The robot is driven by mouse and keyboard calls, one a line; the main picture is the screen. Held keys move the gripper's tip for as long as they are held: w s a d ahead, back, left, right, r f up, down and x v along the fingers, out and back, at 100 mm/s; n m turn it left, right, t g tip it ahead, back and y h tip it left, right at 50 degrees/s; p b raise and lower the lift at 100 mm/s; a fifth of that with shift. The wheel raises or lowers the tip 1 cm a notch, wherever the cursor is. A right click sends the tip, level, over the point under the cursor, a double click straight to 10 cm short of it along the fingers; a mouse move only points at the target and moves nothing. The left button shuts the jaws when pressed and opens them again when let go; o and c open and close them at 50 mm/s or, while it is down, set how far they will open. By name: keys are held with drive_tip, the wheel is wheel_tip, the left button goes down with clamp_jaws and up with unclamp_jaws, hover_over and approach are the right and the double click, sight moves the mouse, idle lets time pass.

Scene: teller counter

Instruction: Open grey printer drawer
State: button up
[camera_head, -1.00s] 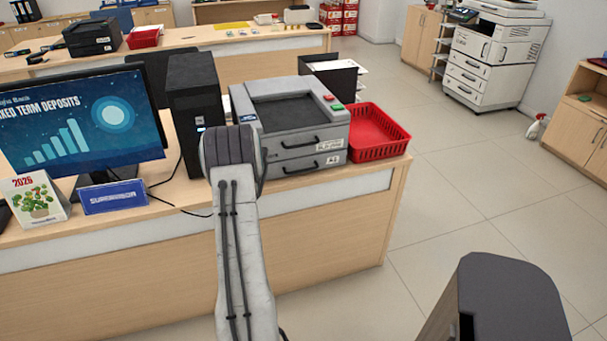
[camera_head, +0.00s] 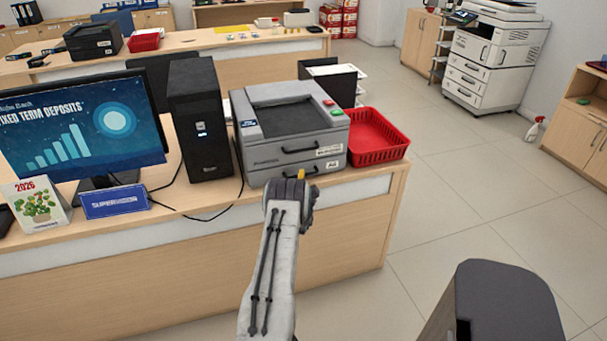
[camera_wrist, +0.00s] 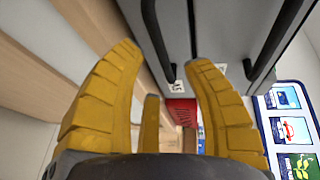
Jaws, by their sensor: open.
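The grey printer (camera_head: 262,155) stands on the counter with both front drawers shut. The upper drawer has a black handle (camera_head: 300,148). The lower drawer, labelled A4, has a black handle too, partly hidden by my gripper (camera_head: 301,176), which is at the printer's lower front. In the wrist view my gripper's yellow fingers (camera_wrist: 165,60) are open and empty. The lower handle (camera_wrist: 158,42) appears between the two fingertips, and the upper handle (camera_wrist: 274,42) is right of them. Whether a finger touches the lower handle cannot be told.
A red basket (camera_head: 372,155) sits right of the printer. A black computer tower (camera_head: 207,150) stands left of it, with a monitor (camera_head: 80,130) further left. The wooden counter front (camera_head: 180,270) is below my gripper. Open floor (camera_head: 450,200) lies to the right.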

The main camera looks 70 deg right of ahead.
drive_tip(key=shift+p+x, duration=0.35)
drive_tip(key=shift+x, duration=1.85)
clamp_jaws()
